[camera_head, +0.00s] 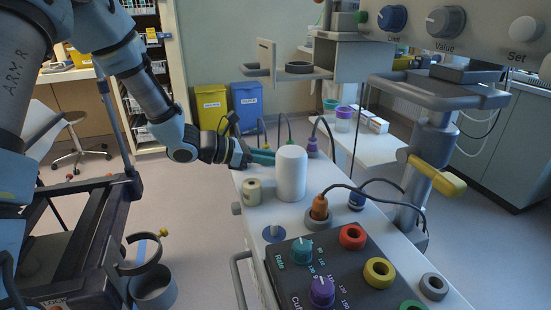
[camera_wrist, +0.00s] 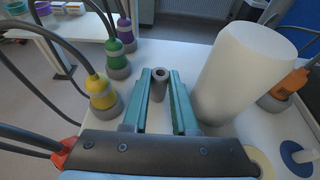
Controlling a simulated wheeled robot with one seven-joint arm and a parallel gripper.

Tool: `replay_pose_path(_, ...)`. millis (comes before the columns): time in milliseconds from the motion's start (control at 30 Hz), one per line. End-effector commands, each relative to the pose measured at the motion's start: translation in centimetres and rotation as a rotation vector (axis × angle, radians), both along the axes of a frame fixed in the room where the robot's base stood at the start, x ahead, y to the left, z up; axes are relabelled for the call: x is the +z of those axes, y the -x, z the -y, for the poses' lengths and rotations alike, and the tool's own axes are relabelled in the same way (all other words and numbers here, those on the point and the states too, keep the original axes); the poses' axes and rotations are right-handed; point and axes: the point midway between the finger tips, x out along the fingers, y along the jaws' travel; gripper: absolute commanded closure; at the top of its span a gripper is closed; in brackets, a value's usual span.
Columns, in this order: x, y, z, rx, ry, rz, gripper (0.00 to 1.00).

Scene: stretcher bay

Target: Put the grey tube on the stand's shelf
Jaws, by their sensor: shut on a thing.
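The grey tube (camera_wrist: 158,88) is upright between the two teal fingers of my gripper (camera_wrist: 160,100) in the wrist view, its open round end upward. My gripper is shut on it, low over the white cart top. I cannot tell whether the tube's lower end touches that top. In the head view my gripper (camera_head: 262,156) is just left of a white cylinder (camera_head: 291,174), and the tube is hidden. A grey metal stand (camera_head: 434,142) with a yellow handle carries a grey shelf (camera_head: 430,93) at the upper right.
The white cylinder stands close beside my gripper. Corded plugs in yellow, green and purple (camera_wrist: 124,36) line the far edge. An orange plug (camera_head: 319,207), a cream roll (camera_head: 252,191) and a black control panel (camera_head: 330,280) are nearer. A tray with a dark ring (camera_head: 299,68) is above.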

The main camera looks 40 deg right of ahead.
Motion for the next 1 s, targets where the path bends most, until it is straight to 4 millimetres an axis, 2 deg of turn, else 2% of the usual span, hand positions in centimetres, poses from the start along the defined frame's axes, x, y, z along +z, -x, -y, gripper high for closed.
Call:
replay_pose_path(67,-0.4,0.0,0.0,0.0,0.0,0.0,1.0)
replay_pose_path(100,-0.2,0.0,0.0,0.0,0.0,0.0,0.69)
replay_pose_path(333,-0.2,0.0,0.0,0.0,0.0,0.0,0.44)
replay_pose_path(667,0.3,0.0,0.0,0.0,0.0,0.001,0.44)
replay_pose_path(767,0.5,-0.5,-1.0,0.002,0.0,0.004,0.44)
replay_pose_path(1000,2.1,-2.2,-5.5,0.003,0.001,0.002,0.44)
